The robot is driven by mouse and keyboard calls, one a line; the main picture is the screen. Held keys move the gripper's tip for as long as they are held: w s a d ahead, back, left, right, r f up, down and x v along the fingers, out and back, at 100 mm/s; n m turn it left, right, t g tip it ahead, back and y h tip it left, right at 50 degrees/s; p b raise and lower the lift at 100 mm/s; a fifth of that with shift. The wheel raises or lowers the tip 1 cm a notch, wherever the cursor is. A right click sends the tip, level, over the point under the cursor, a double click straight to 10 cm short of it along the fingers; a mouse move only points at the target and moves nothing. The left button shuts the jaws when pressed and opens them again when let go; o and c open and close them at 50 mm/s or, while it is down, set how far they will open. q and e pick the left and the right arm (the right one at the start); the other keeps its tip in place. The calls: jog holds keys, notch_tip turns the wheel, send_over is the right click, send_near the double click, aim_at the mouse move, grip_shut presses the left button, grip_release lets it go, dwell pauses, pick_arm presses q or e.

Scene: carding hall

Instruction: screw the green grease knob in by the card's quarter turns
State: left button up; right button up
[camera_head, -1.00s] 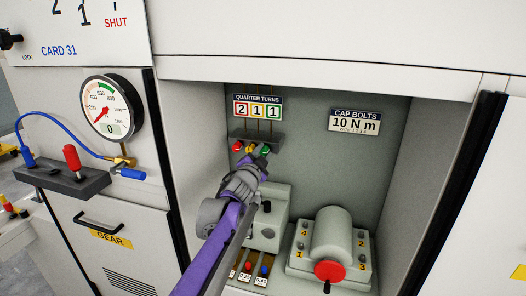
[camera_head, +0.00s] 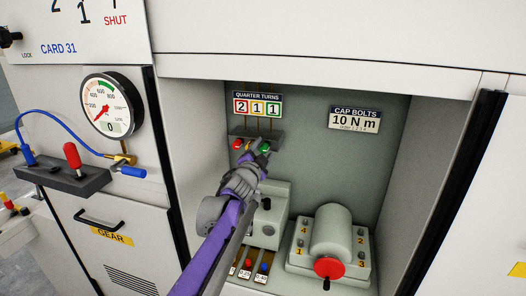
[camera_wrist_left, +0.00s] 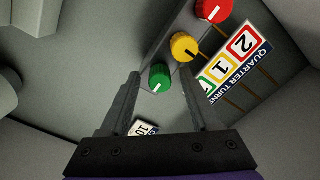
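The green grease knob (camera_head: 265,147) is at the right end of a dark block under the card, with a white line on its face. The yellow knob (camera_wrist_left: 185,46) and the red knob (camera_head: 237,144) sit beside it in a row. The quarter-turns card (camera_head: 257,104) reads 2 in red, 1 in yellow, 1 in green. My left gripper (camera_wrist_left: 160,74) is open. In the left wrist view the green knob (camera_wrist_left: 160,78) shows between its fingertips, with a gap on each side. In the head view the gripper (camera_head: 257,152) partly hides the yellow knob. My right gripper is not in view.
The recess walls close in on both sides. A grey box (camera_head: 271,229) stands below the knobs. A cylinder with a red end (camera_head: 330,268) sits on a bolted plate at right. The cap-bolts sign (camera_head: 355,120) is on the back wall.

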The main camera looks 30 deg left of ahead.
pick_arm(q)
jog(key=b+v, duration=0.2)
jog(key=v, duration=0.9)
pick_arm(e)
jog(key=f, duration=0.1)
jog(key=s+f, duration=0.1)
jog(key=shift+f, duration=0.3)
pick_arm(q)
jog(key=shift+w+a, duration=0.1)
